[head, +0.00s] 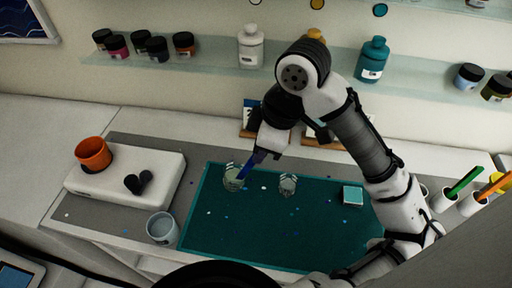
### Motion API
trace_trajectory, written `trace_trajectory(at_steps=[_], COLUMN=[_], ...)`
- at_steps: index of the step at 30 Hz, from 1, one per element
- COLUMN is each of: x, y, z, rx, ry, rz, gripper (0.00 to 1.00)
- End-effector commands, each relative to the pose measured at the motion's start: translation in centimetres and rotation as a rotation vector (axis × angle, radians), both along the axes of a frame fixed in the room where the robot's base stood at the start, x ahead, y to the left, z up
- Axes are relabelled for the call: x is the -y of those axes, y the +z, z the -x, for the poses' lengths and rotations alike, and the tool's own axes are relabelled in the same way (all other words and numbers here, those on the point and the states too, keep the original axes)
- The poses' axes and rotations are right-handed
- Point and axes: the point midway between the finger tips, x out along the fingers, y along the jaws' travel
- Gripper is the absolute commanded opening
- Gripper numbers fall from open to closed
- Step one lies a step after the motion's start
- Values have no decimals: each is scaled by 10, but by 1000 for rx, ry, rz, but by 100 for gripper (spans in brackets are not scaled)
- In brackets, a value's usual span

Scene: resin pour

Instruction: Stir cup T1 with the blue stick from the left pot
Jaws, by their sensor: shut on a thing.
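My gripper (258,155) is shut on the blue stick (247,168) and points down over the left part of the teal mat. The stick is tilted, and its lower end is at the mouth of a small clear cup (233,183) with pale contents. I cannot tell whether the tip touches the contents. A second clear cup (287,185) stands to the right. No label T1 is readable on either cup. A white pot (423,192) is mostly hidden behind my arm at the right, and no stick shows in it.
White pots with a green stick (464,181) and an orange stick (495,186) stand at the far right. A pale teal block (352,195) lies on the mat (330,235). A grey cup (161,228) and a white box (110,193) bearing an orange cup (93,153) are left.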

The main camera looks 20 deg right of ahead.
Motion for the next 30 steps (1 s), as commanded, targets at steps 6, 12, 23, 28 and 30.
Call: trace_trajectory(at_steps=[6,12,23,28,30], x=[-8,-8,-1,4,6], y=[0,0,22,34,40], z=[-4,-4,0,3,5], rx=[1,1,0,0,0], ry=[4,3,2,1,3], rz=[1,0,0,2,1], gripper=[0,0,0,0,0])
